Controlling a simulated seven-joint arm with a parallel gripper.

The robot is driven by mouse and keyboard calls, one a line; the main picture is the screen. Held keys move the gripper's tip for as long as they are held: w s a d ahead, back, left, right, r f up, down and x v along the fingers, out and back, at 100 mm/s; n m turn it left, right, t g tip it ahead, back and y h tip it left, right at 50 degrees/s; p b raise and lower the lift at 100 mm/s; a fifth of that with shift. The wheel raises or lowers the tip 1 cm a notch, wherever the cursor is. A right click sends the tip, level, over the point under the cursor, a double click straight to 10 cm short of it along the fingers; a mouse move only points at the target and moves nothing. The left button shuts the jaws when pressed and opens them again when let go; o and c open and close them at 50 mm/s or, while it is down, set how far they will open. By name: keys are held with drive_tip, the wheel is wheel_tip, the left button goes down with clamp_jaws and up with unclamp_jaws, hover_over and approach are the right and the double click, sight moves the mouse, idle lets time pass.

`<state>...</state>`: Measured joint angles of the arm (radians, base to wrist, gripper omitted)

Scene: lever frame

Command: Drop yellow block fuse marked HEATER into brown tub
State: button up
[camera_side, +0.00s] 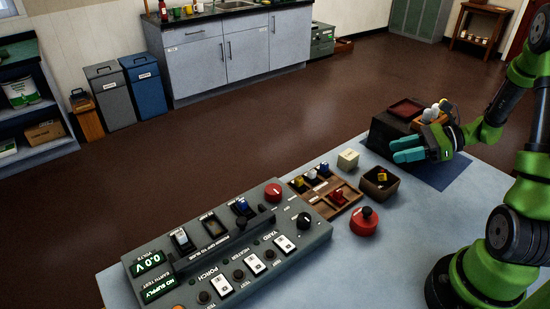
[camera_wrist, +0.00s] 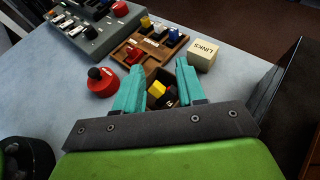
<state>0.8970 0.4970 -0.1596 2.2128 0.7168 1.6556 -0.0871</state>
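The brown tub (camera_side: 376,192) is a small open box on the table, right of the parts tray. My gripper (camera_side: 407,150) is above the table, beyond the tub in the side view. Its teal fingers are apart with nothing between them; the wrist view shows the open gripper (camera_wrist: 158,68) with the tub between and below its fingers.
A wooden tray (camera_side: 326,205) holds yellow, white, blue and red pieces. A cream LINKS block (camera_side: 348,159) and a red button (camera_side: 364,221) stand near the tub. The grey control panel (camera_side: 215,252) is at left. A dark box (camera_side: 388,130) stands behind my gripper.

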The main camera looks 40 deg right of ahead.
drive_tip(key=shift+o, duration=0.7)
drive_tip(key=v, duration=1.7)
